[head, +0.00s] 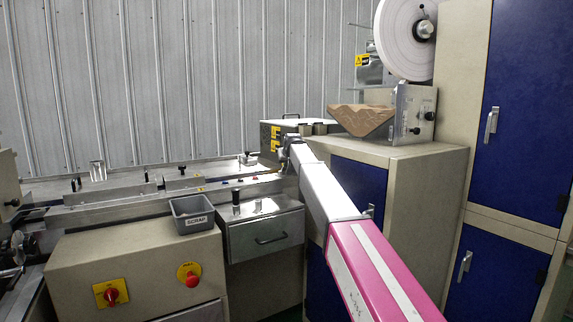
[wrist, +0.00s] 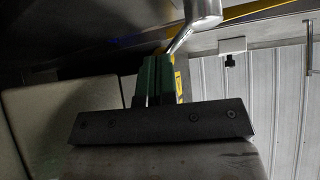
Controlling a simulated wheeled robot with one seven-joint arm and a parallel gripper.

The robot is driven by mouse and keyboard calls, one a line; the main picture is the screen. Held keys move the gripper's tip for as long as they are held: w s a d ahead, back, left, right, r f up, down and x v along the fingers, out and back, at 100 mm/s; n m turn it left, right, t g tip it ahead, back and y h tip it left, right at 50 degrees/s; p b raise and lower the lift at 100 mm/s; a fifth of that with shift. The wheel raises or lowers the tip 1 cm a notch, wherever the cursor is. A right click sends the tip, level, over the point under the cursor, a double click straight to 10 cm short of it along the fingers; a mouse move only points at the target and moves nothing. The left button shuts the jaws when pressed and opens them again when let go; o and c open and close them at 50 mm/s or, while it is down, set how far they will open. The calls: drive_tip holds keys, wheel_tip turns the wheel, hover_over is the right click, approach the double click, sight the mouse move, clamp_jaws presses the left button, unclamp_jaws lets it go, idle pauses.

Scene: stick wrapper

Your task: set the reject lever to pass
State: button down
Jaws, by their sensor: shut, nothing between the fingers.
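My gripper (wrist: 158,58) shows in the wrist view as two green fingers pressed together, with nothing between them. A silver rod with a thick rounded end (wrist: 203,10) is just beyond and right of the fingertips; it may be the reject lever, but I cannot tell whether they touch. Part of a yellow surface (wrist: 179,84) shows beside the fingers. In the head view my arm reaches forward to the cream box with yellow labels (head: 275,138), and its end hides what lies there. The lever's setting cannot be read.
A grey scrap bin (head: 193,214) stands on the machine's front housing, above a red stop button (head: 192,280) and a red rotary switch (head: 111,294). A short black post (head: 236,197) stands above a metal drawer (head: 266,238). A cabinet with brown wrapper material (head: 362,119) is right of my arm.

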drive_tip(key=shift+w+a+n+y, duration=0.25)
drive_tip(key=shift+n+y, duration=0.25)
drive_tip(key=shift+n, duration=0.2)
drive_tip(key=shift+a+n+g+y, duration=0.25)
drive_tip(key=shift+n+g+y, duration=0.25)
drive_tip(key=shift+n, duration=0.2)
drive_tip(key=n+y, duration=0.1)
drive_tip(key=a+n+g+y, duration=0.1)
drive_tip(key=shift+w+a+n+g, duration=0.1)
drive_tip(key=shift+w+n+g, duration=0.1)
drive_tip(key=shift+n+g, duration=0.15)
drive_tip(key=shift+a+n, duration=0.15)
drive_tip(key=shift+n, duration=0.1)
drive_tip(key=shift+s+a, duration=0.15)
drive_tip(key=shift+a, duration=0.4)
drive_tip(key=shift+a+n+g+y, duration=0.25)
drive_tip(key=shift+n+g+y, duration=0.2)
drive_tip(key=shift+n, duration=0.25)
drive_tip(key=shift+s+a, duration=0.6)
drive_tip(key=shift+a, duration=0.25)
drive_tip(key=shift+s+d, duration=0.1)
drive_tip(key=shift+d, duration=0.05)
